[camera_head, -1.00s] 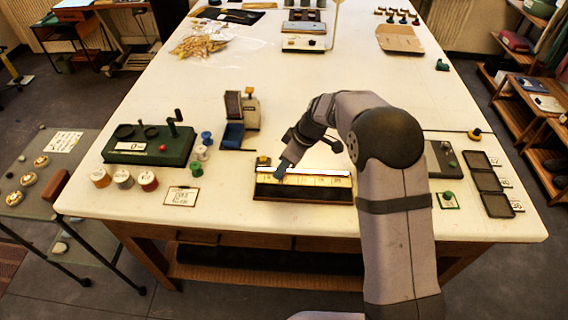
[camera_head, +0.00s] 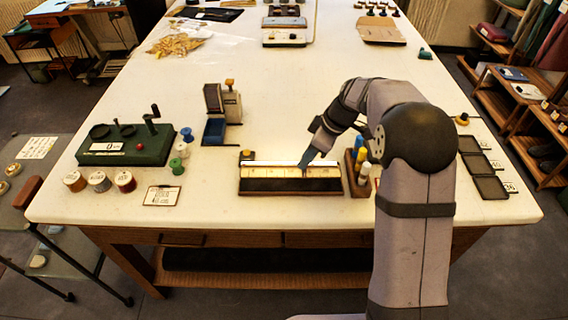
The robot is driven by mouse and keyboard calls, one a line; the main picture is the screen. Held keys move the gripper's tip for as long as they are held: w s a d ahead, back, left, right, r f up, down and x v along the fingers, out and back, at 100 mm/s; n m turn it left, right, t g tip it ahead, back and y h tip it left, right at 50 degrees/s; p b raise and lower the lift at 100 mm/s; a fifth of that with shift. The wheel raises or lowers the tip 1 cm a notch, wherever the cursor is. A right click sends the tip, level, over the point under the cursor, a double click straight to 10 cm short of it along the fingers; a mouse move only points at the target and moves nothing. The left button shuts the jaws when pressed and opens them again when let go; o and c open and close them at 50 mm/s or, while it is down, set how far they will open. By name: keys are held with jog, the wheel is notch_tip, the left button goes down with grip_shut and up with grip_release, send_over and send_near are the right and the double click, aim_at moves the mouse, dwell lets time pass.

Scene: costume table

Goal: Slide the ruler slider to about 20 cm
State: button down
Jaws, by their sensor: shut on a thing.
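The ruler (camera_head: 262,172) is a pale yellowish strip on a dark base, lying across the front middle of the white table. My gripper (camera_head: 305,166) reaches down onto it, right of the middle of its length. The gripper is shut on the slider, which is small and mostly hidden by the fingers. The scale marks are too small to read. A small card (camera_head: 162,195) with writing lies to the left of the ruler; its text is not clear.
A wooden holder (camera_head: 357,187) with yellow and blue bottles stands close to the ruler's right end. A green crank device (camera_head: 128,155), spools (camera_head: 124,180) and a blue-trayed stand (camera_head: 214,131) are at the left. Dark trays (camera_head: 478,166) lie at the right.

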jog(key=d+b, duration=0.1)
jog(key=d, duration=0.3)
jog(key=shift+d, duration=0.25)
jog(key=c, duration=1.6)
grip_release()
jog(key=shift+c, duration=0.2)
jog(key=b+v, duration=0.1)
jog(key=v, duration=0.6)
jog(key=shift+r+b, duration=0.15)
jog(key=shift+b, duration=0.15)
